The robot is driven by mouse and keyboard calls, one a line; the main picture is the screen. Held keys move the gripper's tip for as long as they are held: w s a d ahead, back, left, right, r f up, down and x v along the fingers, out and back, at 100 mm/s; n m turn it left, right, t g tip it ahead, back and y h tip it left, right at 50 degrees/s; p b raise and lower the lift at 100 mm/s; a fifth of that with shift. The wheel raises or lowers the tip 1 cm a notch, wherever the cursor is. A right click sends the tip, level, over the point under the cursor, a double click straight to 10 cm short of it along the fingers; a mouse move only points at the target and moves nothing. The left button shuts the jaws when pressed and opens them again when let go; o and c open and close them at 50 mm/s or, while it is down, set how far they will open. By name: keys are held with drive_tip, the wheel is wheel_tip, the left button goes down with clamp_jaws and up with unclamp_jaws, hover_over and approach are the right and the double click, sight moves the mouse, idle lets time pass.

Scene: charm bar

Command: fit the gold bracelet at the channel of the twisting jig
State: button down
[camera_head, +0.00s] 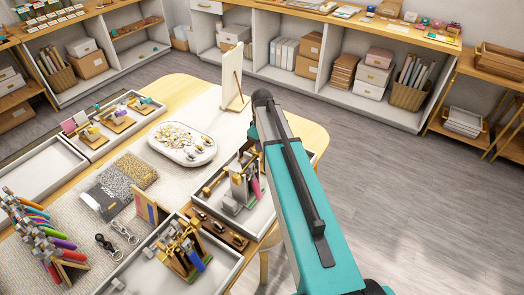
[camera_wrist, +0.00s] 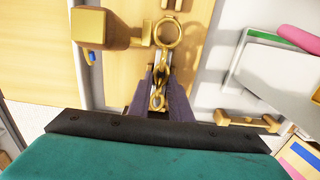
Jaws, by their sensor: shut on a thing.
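My gripper (camera_wrist: 158,82) shows in the wrist view, its two dark fingers closed on the gold bracelet (camera_wrist: 157,98), a chain of links hanging between them. A gold ring (camera_wrist: 168,33) lies just beyond the fingertips, and a gold block (camera_wrist: 105,28) with a short stem is left of it. I cannot tell whether the ring belongs to the bracelet or to a jig. In the head view, a jig with silver uprights (camera_head: 240,183) stands in a tray beside my teal arm, and one with gold uprights (camera_head: 183,243) stands nearer. Which one is the twisting jig, and its channel, are unclear.
The worktable (camera_head: 176,92) also holds a white oval tray (camera_head: 160,150) of small charms, an upright white board (camera_head: 233,75), a striped block (camera_head: 150,209) and a rack of coloured tools (camera_head: 45,235). A pink piece (camera_wrist: 300,38) is at the wrist view's upper right.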

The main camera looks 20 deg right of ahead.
drive_tip(key=c, duration=1.5)
unclamp_jaws()
drive_tip(key=shift+a+f, duration=0.1)
drive_tip(key=shift+c, duration=0.2)
wheel_tip(320, 180, up, 14)
drive_tip(key=b, duration=0.3)
drive_tip(key=shift+b, duration=0.4)
